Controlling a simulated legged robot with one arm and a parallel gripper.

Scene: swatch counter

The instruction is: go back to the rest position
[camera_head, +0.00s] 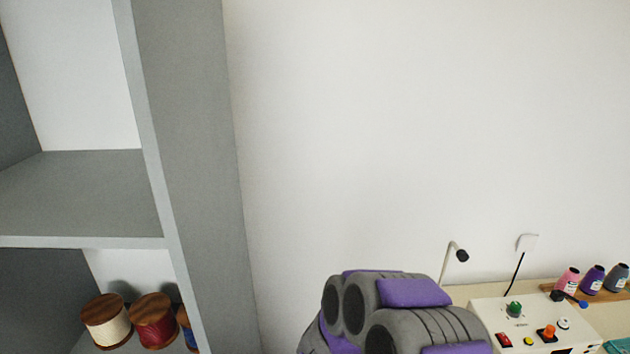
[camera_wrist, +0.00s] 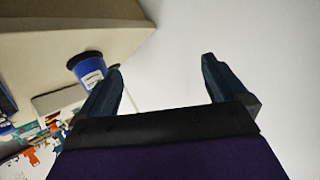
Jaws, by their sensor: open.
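My gripper (camera_wrist: 162,76) shows in the wrist view with its two dark fingers wide apart and nothing between them. Pale wall lies behind the gap. In the head view the fingers are not visible. My grey and purple arm (camera_head: 400,305) fills the bottom middle there, in front of the wall and left of the control box. The rest position itself is not marked by anything in view.
A grey shelf (camera_head: 190,120) with several wooden-topped spools (camera_head: 107,322) stands at left. At right are a white control box (camera_head: 530,312) with coloured knobs, a lamp (camera_head: 455,255) and thread cones (camera_head: 592,280). A blue container (camera_wrist: 90,72) is near the left finger. The upper middle is clear.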

